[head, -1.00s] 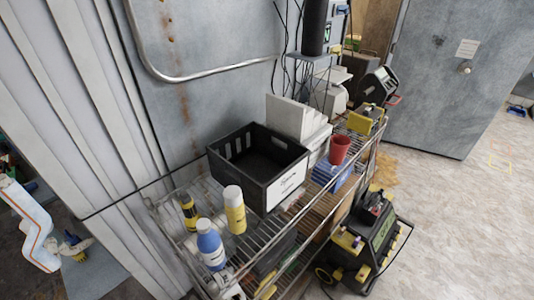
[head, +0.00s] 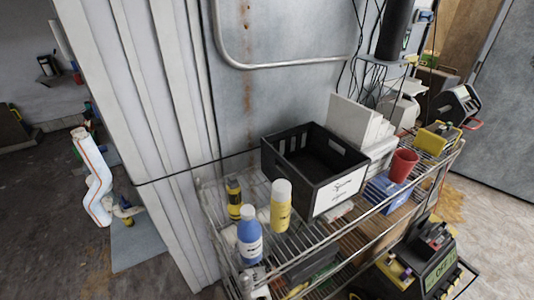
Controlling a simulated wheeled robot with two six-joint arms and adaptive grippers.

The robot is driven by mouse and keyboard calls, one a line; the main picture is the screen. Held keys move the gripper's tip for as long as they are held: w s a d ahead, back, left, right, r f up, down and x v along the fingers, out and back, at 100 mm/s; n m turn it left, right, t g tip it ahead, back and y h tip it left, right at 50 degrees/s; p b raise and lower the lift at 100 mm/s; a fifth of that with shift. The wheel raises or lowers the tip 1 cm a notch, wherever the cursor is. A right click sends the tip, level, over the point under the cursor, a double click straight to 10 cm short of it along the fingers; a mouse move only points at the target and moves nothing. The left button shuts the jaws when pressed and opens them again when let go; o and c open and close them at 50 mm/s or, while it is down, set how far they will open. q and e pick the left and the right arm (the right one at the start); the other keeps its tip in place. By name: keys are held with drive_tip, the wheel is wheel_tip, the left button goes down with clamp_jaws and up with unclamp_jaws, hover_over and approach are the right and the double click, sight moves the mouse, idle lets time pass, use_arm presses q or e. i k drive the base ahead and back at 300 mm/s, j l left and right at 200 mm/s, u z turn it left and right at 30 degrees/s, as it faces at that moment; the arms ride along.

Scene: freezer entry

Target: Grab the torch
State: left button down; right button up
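A small black-and-yellow cylinder (head: 234,197), which looks like the torch, stands upright on the top wire shelf at its left end. Its lower part is partly hidden by the blue bottle (head: 249,235) in front of it. A yellow bottle with a white cap (head: 281,206) stands to its right, apart from it.
The wire shelf (head: 291,253) also holds a black crate (head: 340,192), a red cup (head: 403,166) and white boxes (head: 357,122). A black machine (head: 432,262) stands at lower right. A white, orange-striped shape (head: 93,180) is at left. Ribbed wall panels (head: 150,130) stand behind.

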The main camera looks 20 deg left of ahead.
sight(234, 189)
drive_tip(key=k+j+u, duration=0.25)
drive_tip(key=j, duration=0.5)
drive_tip(key=k+j+u, duration=0.1)
drive_tip(key=j+u, duration=0.15)
drive_tip(key=j, duration=0.55)
drive_tip(key=j+u, duration=0.25)
drive_tip(key=j, duration=0.55)
